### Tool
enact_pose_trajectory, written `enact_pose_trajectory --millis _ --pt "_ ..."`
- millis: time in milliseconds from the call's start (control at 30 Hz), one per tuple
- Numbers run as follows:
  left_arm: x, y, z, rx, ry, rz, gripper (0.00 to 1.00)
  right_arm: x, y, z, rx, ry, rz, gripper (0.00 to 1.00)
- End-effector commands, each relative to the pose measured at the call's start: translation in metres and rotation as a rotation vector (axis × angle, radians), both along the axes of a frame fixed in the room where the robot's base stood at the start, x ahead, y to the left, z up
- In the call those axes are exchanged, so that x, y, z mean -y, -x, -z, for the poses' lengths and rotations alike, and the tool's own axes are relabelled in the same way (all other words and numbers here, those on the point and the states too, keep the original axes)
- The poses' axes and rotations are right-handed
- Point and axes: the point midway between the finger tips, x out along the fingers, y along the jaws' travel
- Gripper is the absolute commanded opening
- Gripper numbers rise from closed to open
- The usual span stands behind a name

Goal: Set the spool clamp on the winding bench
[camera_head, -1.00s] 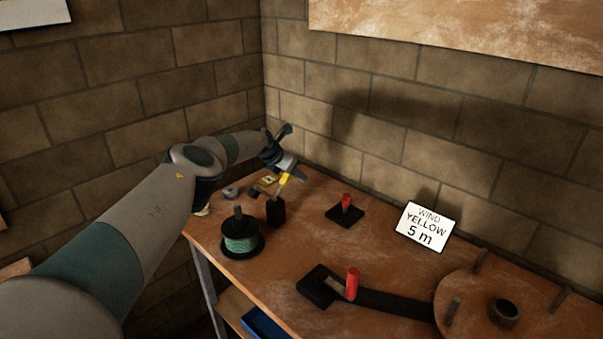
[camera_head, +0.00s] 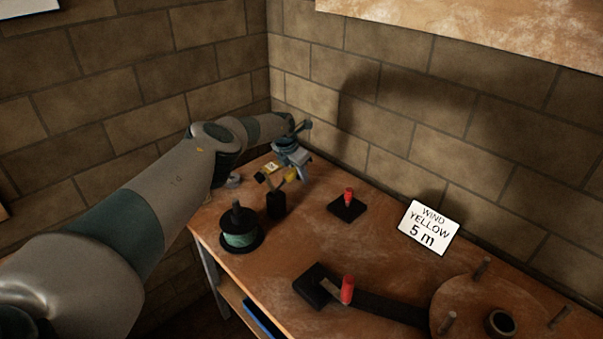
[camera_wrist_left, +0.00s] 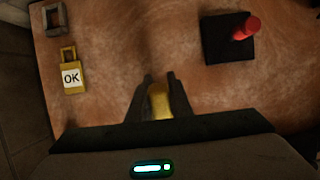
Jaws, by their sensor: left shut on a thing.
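My left gripper (camera_head: 293,163) is shut on a small yellow piece (camera_head: 291,175) above the far left part of the winding bench (camera_head: 275,255). In the left wrist view the yellow piece (camera_wrist_left: 160,103) sits between the two fingers (camera_wrist_left: 160,88). A second black block (camera_head: 312,288) with a red handle (camera_head: 347,289) and a metal strip lies nearer. I cannot tell which one is the spool clamp. My right gripper is not in view.
A spool of green wire (camera_head: 240,240) stands at the bench's left edge, beside a black holder (camera_head: 276,206). A yellow OK tag (camera_wrist_left: 71,76) and a grey ring (camera_wrist_left: 54,18) lie near the far left. A sign (camera_head: 428,228) and a round wooden wheel (camera_head: 465,300) are to the right.

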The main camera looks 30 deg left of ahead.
Motion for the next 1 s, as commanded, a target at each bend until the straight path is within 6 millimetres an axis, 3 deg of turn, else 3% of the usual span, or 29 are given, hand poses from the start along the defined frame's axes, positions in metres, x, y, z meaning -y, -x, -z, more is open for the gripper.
enact_pose_trajectory --millis 100,133,200,667,1000 --pt "0.001 -0.001 0.0 0.003 0.001 0.0 0.0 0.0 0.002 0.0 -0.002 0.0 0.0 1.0" --pt "0.001 -0.001 0.0 0.003 0.001 0.0 0.21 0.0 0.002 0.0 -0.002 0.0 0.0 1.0" --pt "0.001 -0.001 0.0 0.002 0.001 0.001 0.38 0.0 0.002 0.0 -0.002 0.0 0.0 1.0" --pt "0.0 0.001 -0.002 0.0 0.001 0.001 0.38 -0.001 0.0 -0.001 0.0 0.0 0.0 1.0" --pt "-0.003 0.007 -0.024 0.0 0.001 0.001 0.38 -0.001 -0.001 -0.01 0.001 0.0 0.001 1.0"
